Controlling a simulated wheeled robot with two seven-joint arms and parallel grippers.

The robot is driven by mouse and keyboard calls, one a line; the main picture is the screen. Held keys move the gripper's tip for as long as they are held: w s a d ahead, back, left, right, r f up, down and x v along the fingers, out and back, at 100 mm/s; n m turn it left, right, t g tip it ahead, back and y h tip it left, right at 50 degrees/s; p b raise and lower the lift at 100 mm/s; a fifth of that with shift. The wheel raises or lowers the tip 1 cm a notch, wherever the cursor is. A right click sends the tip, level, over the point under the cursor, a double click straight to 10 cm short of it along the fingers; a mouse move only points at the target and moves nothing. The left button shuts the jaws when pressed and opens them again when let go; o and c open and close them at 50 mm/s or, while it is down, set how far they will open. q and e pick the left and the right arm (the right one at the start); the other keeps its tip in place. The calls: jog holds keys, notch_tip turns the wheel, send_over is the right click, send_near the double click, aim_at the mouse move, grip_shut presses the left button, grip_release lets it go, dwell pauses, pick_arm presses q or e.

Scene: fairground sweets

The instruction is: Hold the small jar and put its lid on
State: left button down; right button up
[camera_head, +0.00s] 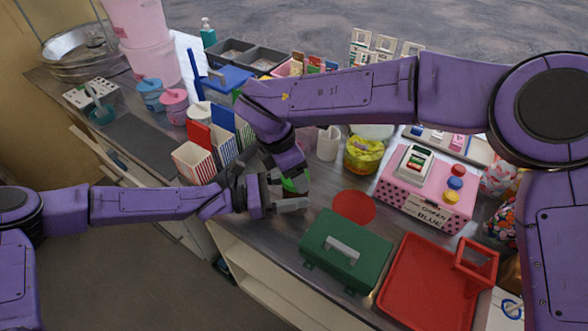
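A small green object (298,183), which looks like the small jar, stands near the table's front edge and is mostly hidden by my grippers. My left gripper (291,193) reaches in from the left with its fingers apart, one on the near side of the green object. I cannot tell whether they touch it. My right arm crosses from the right and bends down just behind the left gripper. Its gripper (258,170) is dark and partly covered, so its opening and anything in it are unclear. I cannot make out the lid.
A red disc (354,207), a green box (345,250) and a red tray (425,283) lie to the right. A jar of yellow sweets (363,154), a white cup (328,143) and a pink button box (428,187) stand behind. Striped cartons (194,163) stand left of the grippers.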

jog(key=m+g, duration=0.1)
jog(key=m, duration=0.2)
jog(key=shift+w+m, duration=0.15)
jog(key=shift+m, duration=0.25)
jog(key=m+g, duration=0.1)
jog(key=m, duration=0.3)
jog(key=m+g, duration=0.1)
jog(key=m, duration=0.3)
jog(key=shift+w, duration=0.1)
jog(key=m+y, duration=0.1)
jog(key=m, duration=0.2)
jog(key=m+g, duration=0.1)
jog(key=m, duration=0.2)
jog(key=shift+d+m+y, duration=0.15)
jog(key=shift+m+y, duration=0.25)
jog(key=o, duration=1)
jog(key=shift+r, duration=0.1)
jog(key=shift+r, duration=2.15)
